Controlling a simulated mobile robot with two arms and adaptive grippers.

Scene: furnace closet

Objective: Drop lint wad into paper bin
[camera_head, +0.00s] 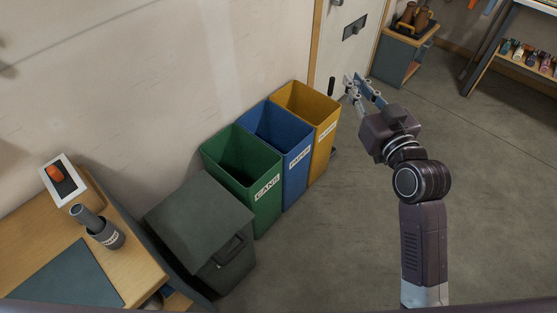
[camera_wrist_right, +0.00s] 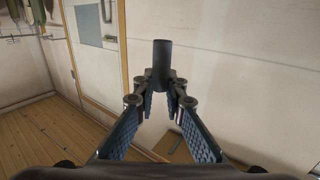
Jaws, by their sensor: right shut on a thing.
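The blue bin (camera_head: 296,163) stands between a green bin and a yellow bin along the wall; its white label seems to read PAPER. It is open at the top. My right gripper (camera_head: 354,83) is beyond the yellow bin, to its right, near the door. No clear lint wad shows. My left gripper is out of view.
The green bin (camera_head: 262,205) is labelled CANS; the yellow bin (camera_head: 323,142) has an unreadable label. A lidded dark bin (camera_head: 199,222) stands beside the wooden table (camera_head: 128,262), which holds a grey bottle-like object (camera_head: 104,234). The floor right of the bins is clear.

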